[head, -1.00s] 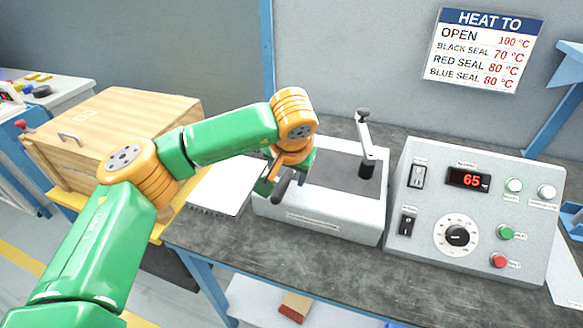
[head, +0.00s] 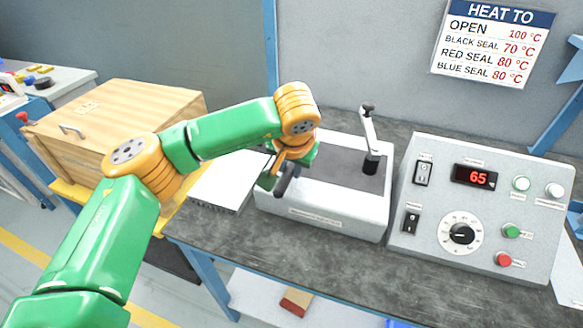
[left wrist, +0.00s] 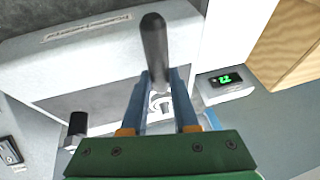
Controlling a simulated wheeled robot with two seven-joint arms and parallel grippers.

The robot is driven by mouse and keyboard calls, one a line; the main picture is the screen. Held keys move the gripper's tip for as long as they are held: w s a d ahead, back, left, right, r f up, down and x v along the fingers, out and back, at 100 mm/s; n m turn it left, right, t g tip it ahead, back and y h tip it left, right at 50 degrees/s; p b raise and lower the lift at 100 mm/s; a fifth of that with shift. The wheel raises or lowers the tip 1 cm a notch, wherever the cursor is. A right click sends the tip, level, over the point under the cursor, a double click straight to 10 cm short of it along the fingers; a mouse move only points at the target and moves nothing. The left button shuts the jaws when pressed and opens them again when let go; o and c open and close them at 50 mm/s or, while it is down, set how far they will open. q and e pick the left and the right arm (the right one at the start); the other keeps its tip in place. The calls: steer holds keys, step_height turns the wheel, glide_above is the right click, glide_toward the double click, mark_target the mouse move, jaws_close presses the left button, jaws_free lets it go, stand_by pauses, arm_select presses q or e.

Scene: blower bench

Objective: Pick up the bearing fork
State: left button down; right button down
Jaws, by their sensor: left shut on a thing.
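The bearing fork shows as a dark rounded handle (head: 288,178) at my left gripper (head: 277,181), above the front left part of the white heater box (head: 330,217). In the left wrist view the dark handle (left wrist: 154,45) stands out past the blue fingers, with a pale metal part between them. My left gripper (left wrist: 162,78) is shut on the fork. The fork's far end is mostly hidden by the gripper and arm. I cannot tell whether the fork touches the box. My right gripper is not in view.
A lever (head: 369,135) stands on the heater box. The control panel (head: 440,250) reading 65 is to the right. A small meter (left wrist: 226,86) with green digits shows in the left wrist view.

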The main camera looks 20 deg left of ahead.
arm_select(q)
steer(key=shift+w+r, duration=0.1)
steer(key=shift+r, duration=0.3)
steer(key=v, duration=0.2)
steer(key=s+a+b+v, duration=0.1)
steer(key=v, duration=0.5)
steer(key=shift+s+a+r+b, duration=0.1)
steer(key=shift+s+a+b, duration=0.05)
steer(key=shift+s+b, duration=0.2)
steer(key=s+r, duration=0.4)
steer(key=s, duration=0.5)
steer(key=shift+s+d+r, duration=0.2)
steer(key=shift+r, duration=0.05)
